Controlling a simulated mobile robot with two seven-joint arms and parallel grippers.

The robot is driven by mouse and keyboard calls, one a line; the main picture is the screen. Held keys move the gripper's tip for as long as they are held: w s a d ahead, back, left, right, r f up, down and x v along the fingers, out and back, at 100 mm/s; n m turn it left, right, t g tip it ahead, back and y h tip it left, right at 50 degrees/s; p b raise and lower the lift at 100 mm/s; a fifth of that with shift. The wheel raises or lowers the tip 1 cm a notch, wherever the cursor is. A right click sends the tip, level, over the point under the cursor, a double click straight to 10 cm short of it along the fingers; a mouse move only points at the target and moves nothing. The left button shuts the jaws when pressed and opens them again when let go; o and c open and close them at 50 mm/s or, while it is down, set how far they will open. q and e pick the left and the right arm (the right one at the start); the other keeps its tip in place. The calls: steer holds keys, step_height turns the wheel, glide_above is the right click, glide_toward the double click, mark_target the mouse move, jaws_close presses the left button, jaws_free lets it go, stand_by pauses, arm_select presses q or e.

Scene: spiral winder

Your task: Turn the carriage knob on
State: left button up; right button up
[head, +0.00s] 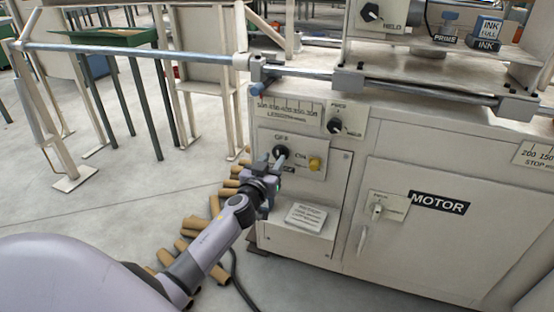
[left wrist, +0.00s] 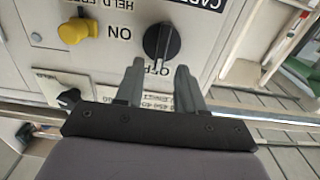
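The carriage knob (head: 280,151) is a round black knob on the pale machine's front panel, partly covered by my left gripper in the head view. In the left wrist view, which is upside down, the knob (left wrist: 161,41) has its pointer line toward the OFF label (left wrist: 155,68); the ON label (left wrist: 119,33) is beside it. My left gripper (head: 276,163) is at the panel. Its two grey fingers (left wrist: 160,66) are apart, with the knob just beyond and between the tips. Contact cannot be told. My right gripper is not in view.
A yellow knob (head: 315,163) sits right of the carriage knob. Another black knob (head: 335,126) is above, and the MOTOR switch (head: 377,210) is lower right. A horizontal steel bar (head: 140,51) crosses above. Cardboard tubes (head: 192,225) lie on the floor beside my arm.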

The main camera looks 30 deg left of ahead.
mark_target(279, 150)
arm_select(q)
steer(key=shift+b+x, duration=0.3)
steer(key=shift+x, duration=1.05)
jaws_close()
